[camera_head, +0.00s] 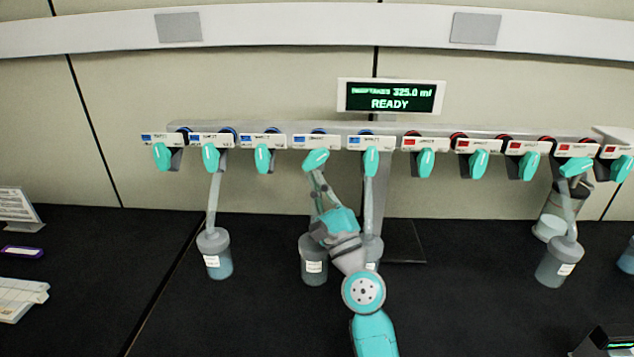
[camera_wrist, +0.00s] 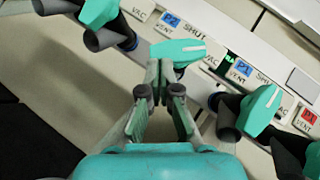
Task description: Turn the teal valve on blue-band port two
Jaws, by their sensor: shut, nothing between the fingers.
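A row of teal valves sits on the manifold, with blue-band ports on the left and red-band ports on the right. The second blue-band valve from the left (camera_head: 210,158) hangs upright above a flask. The second blue-band valve from the right (camera_head: 316,160) is turned to a slant, unlike its upright blue-band neighbours. My gripper (camera_head: 317,177) is just below this slanted valve. In the wrist view my gripper (camera_wrist: 160,68) is shut and empty, its fingertips at the lower edge of the slanted teal valve (camera_wrist: 182,50); contact is unclear.
A flask (camera_head: 215,255) hangs at left; another (camera_head: 313,262) is beside my arm, and one is partly behind it. More flasks (camera_head: 557,264) are at right. The display (camera_head: 390,97) reads READY. Black bench (camera_head: 110,270) is clear at left centre.

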